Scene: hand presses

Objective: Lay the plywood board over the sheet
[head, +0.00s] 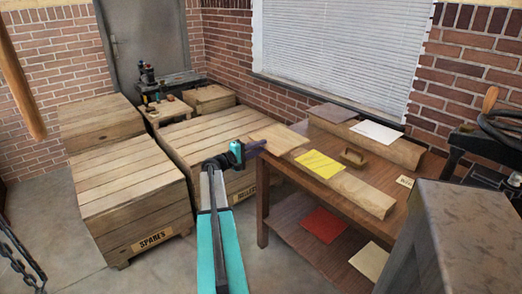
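A pale plywood board (280,137) is at the far left end of the table. My gripper (259,146) meets its left edge and appears shut on it, though the fingers are small and dark here. The board looks level, and whether it touches the table is hard to tell. A yellow sheet (320,164) lies flat to the right of the board, on a long wooden piece. A white sheet (377,133) lies farther back on another wooden piece. Which sheet the task means is not clear from this view.
The brown table (330,182) also bears a small wooden block (353,158) and a darker board (333,113). Its lower shelf holds a red sheet (324,225) and a cream sheet (370,261). Large crates (132,195) stand left; a grey block (470,230) stands at right front.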

